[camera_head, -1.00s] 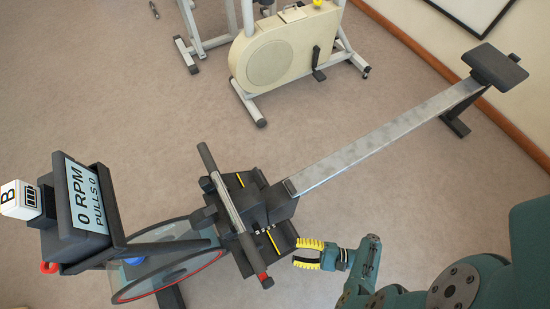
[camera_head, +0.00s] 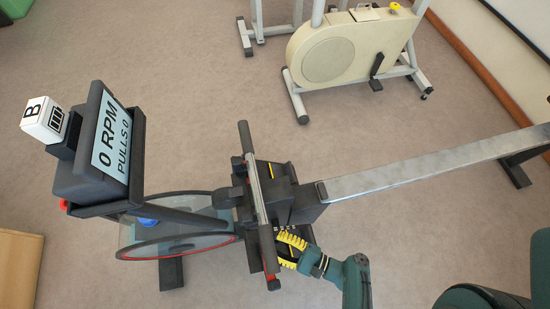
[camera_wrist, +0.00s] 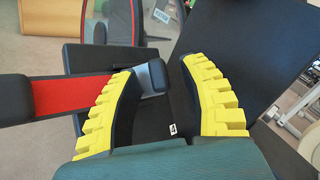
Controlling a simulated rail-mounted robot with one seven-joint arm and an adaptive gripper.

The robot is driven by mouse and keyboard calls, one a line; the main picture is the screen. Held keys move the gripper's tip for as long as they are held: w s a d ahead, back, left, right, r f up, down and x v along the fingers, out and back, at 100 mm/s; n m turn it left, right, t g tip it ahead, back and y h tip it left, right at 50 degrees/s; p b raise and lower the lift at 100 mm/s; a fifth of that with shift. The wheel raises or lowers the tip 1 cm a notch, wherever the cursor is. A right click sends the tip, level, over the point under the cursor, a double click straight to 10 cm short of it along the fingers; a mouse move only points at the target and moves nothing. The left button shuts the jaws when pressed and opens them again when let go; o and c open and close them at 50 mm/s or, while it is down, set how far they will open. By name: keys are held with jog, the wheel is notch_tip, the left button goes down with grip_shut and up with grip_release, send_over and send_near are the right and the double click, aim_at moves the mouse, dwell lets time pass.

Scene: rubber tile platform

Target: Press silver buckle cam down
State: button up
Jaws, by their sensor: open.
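The rowing machine's lower foot plate (camera_head: 303,233) lies beside the handle bar. My gripper (camera_head: 284,251) is over this plate, its yellow ribbed fingers spread apart. In the wrist view my gripper (camera_wrist: 158,74) is open and empty, its two fingertips on either side of a small silver-grey piece (camera_wrist: 158,72), which looks like the buckle cam. The piece stands out from the black plate beyond the fingers. Whether the left fingertip touches it I cannot tell. In the head view the buckle is hidden or too small to make out.
The handle bar (camera_head: 259,200) crosses just left of my gripper. The display (camera_head: 112,135) and flywheel (camera_head: 180,246) are further left; the silver rail (camera_head: 430,165) runs right.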

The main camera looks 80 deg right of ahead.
jog(key=shift+c, duration=0.2)
jog(key=shift+s, duration=0.1)
grip_shut()
jog(key=shift+r+p, duration=0.1)
jog(key=shift+p, duration=0.25)
jog(key=shift+d+r+y+p, duration=0.15)
jog(key=shift+d+y+p, duration=0.15)
jog(key=shift+y+p, duration=0.8)
jog(key=d+y+p, duration=0.1)
jog(key=y+p, duration=0.1)
jog(key=p, duration=0.1)
jog(key=shift+w+g, duration=0.4)
jog(key=y, duration=0.1)
jog(key=f+y+p, duration=0.1)
jog(key=shift+w+d+g+y+p, duration=0.3)
jog(key=shift+w+d+y, duration=0.05)
jog(key=shift+d+y, duration=0.05)
jog(key=shift+w+d+f+g+y, duration=0.15)
jog(key=shift+w+f+g+y, duration=0.15)
jog(key=shift+y, duration=0.6)
jog(key=shift+w+d+f+g+y, duration=0.2)
jog(key=shift+g+y, duration=0.1)
jog(key=shift+y, duration=0.6)
jog(key=shift+s+f, duration=0.1)
